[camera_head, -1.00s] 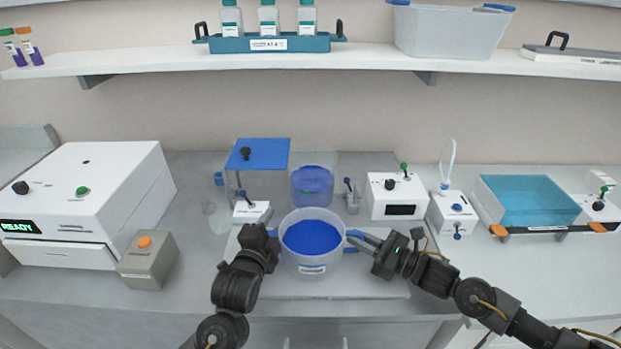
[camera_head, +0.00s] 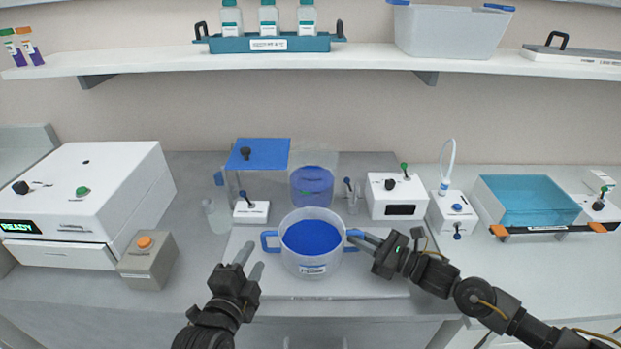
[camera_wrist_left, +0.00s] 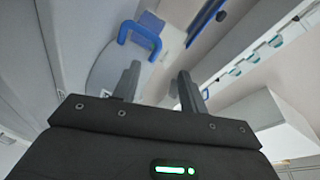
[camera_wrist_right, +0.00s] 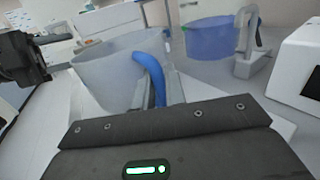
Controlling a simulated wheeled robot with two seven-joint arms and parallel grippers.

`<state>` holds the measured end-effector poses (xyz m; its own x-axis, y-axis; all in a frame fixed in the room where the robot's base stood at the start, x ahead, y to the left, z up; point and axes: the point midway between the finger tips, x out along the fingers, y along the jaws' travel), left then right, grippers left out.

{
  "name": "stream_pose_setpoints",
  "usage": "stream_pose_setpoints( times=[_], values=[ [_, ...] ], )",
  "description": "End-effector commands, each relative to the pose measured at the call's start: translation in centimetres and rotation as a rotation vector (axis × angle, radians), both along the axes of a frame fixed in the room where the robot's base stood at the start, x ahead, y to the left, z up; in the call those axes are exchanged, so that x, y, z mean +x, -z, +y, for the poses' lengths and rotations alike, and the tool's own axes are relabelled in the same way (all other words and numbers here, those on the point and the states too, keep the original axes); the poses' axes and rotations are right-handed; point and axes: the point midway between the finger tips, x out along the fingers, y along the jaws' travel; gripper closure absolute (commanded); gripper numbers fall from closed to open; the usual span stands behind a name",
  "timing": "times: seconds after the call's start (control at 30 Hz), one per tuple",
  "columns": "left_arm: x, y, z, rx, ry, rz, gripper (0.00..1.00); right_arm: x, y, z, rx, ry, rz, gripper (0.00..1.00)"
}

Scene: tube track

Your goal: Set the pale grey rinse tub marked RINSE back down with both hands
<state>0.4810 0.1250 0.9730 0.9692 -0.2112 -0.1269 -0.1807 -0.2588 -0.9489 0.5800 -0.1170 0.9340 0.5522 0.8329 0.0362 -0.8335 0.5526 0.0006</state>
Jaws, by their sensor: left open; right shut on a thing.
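The pale grey rinse tub (camera_head: 312,262) stands upright on a white board in the middle of the counter, with a blue interior and a small label on its front that is too small to read. Its left blue handle (camera_head: 270,241) is free; it also shows in the left wrist view (camera_wrist_left: 140,36). My left gripper (camera_head: 247,264) is open and empty, in front of and left of the tub, apart from the handle. My right gripper (camera_head: 366,242) is shut on the tub's right blue handle (camera_wrist_right: 150,75), which partly hides between the fingers.
A clear cylinder with blue content (camera_head: 312,188) stands behind the tub. A small white switch box (camera_head: 251,212) is behind left, and a white box with a display (camera_head: 396,198) behind right. A grey box with an orange button (camera_head: 147,262) stands left. The front of the board is clear.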

Motion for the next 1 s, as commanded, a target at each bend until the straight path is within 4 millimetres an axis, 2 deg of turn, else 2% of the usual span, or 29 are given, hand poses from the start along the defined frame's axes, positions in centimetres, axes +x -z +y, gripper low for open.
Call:
stream_pose_setpoints(
  times=[0.03,0.17,0.2,0.4,0.73,0.87,1.0],
  values=[
    [0.0,-0.1,0.0,0.0,0.0,-0.001,0.57,0.1,-0.6,0.0,0.009,0.0,-0.008,1.0],
    [0.0,-0.1,0.0,0.0,0.0,0.0,0.57,0.1,-0.6,0.0,0.009,0.0,-0.008,1.0],
    [0.0,-0.1,0.0,0.0,0.0,0.0,0.57,0.1,-0.6,0.0,0.009,0.0,-0.008,0.85],
    [0.0,0.0,0.0,0.0,0.0,0.0,0.57,0.0,-0.4,0.1,0.006,-0.001,-0.005,0.62],
    [0.0,0.3,0.0,0.0,0.0,0.0,0.57,-0.3,0.1,-0.5,0.001,0.0,-0.001,0.62],
    [0.0,1.0,0.0,0.0,0.0,0.0,0.57,-1.3,0.4,-2.1,0.0,0.001,-0.002,0.62],
    [0.0,2.0,0.0,0.0,0.0,0.0,0.57,-2.9,0.5,-4.5,0.0,0.001,-0.002,0.62]
  ],
)
